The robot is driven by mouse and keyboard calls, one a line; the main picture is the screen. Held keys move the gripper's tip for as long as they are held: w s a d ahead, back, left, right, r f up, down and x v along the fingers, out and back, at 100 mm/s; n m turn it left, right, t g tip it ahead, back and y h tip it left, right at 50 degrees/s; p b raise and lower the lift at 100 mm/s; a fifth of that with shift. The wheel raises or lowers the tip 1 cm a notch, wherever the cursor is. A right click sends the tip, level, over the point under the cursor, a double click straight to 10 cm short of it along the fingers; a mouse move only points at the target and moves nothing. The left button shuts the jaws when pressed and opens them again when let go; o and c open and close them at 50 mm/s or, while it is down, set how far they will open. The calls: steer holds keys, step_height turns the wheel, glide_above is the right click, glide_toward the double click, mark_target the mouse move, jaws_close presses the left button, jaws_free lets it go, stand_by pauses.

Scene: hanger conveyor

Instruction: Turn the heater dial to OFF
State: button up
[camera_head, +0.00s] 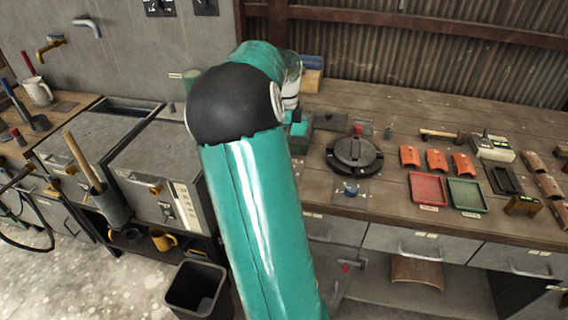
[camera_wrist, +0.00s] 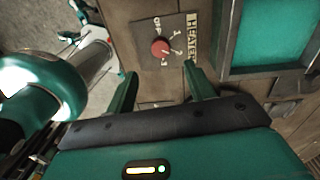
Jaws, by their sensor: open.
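The heater dial (camera_wrist: 160,47) is a round red knob on a dark plate in the wrist view. The plate carries an OFF mark above the knob and number marks around its right and lower side. A pale HEATER label (camera_wrist: 192,36) stands right of the plate. I cannot tell which mark the knob points to. My gripper (camera_wrist: 160,72) is open, its two green fingers apart, with the tips just below the dial in the picture. Nothing shows between the fingers, and they look clear of the knob. In the head view my arm covers the middle, and I cannot make out the dial.
In the wrist view a framed teal panel (camera_wrist: 265,35) lies right of the label. In the head view the wooden bench holds a round black lidded thing (camera_head: 354,155), a red tray (camera_head: 427,189) and a green tray (camera_head: 467,195). A dark bin (camera_head: 197,290) stands on the floor.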

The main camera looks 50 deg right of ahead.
steer(key=f, duration=0.9)
steer(key=shift+s+a+f, duration=0.1)
steer(key=shift+a+f, duration=0.1)
steer(key=shift+f, duration=0.15)
steer(key=c, duration=1)
